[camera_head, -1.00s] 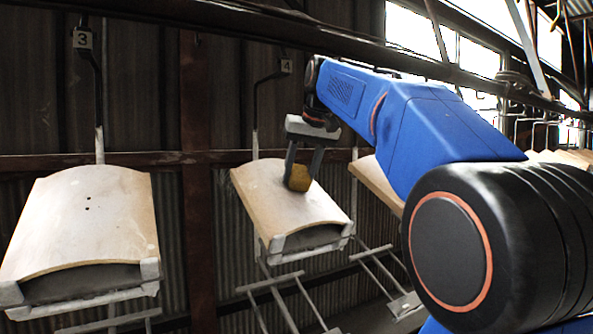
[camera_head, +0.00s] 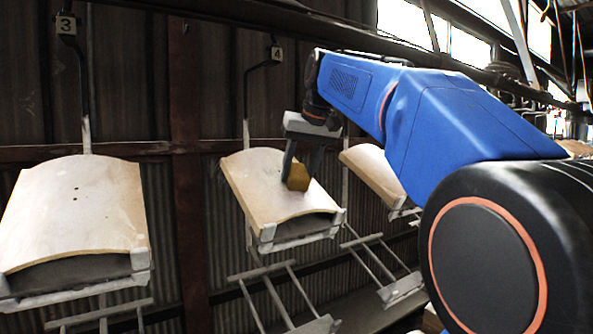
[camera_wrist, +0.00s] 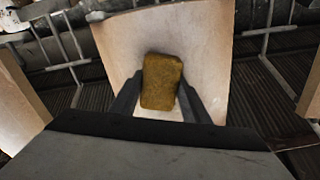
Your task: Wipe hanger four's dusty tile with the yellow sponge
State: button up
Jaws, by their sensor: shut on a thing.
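The yellow sponge (camera_head: 298,178) is held between the fingers of my gripper (camera_head: 303,160), which is shut on it. In the wrist view the sponge (camera_wrist: 162,82) sits upright between the two dark fingers (camera_wrist: 160,100). Hanger four, marked by a "4" tag (camera_head: 277,53), carries a curved pale tile (camera_head: 257,185). The sponge is over the tile's right-hand middle part; I cannot tell whether it touches the surface. In the wrist view the tile (camera_wrist: 205,45) lies behind the sponge. A paler patch shows on it just below the sponge.
Hanger three, tagged "3" (camera_head: 66,25), holds another curved tile (camera_head: 75,215) at the left. A further tile (camera_head: 372,172) hangs close at the right, partly behind my arm. Metal frames (camera_head: 285,300) hang below. A dark overhead rail runs across the top.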

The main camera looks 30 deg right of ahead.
aim_at(308, 201)
jog(key=shift+s+f, duration=0.6)
jog(key=shift+s, duration=0.45)
jog(key=shift+s+f, duration=0.55)
jog(key=shift+s, duration=0.45)
jog(key=shift+s+f, duration=0.6)
jog(key=shift+s, duration=0.45)
jog(key=v, duration=0.6)
jog(key=shift+r, duration=0.2)
jog(key=v, duration=0.2)
jog(key=shift+s+r, duration=0.25)
jog(key=shift+r, duration=0.05)
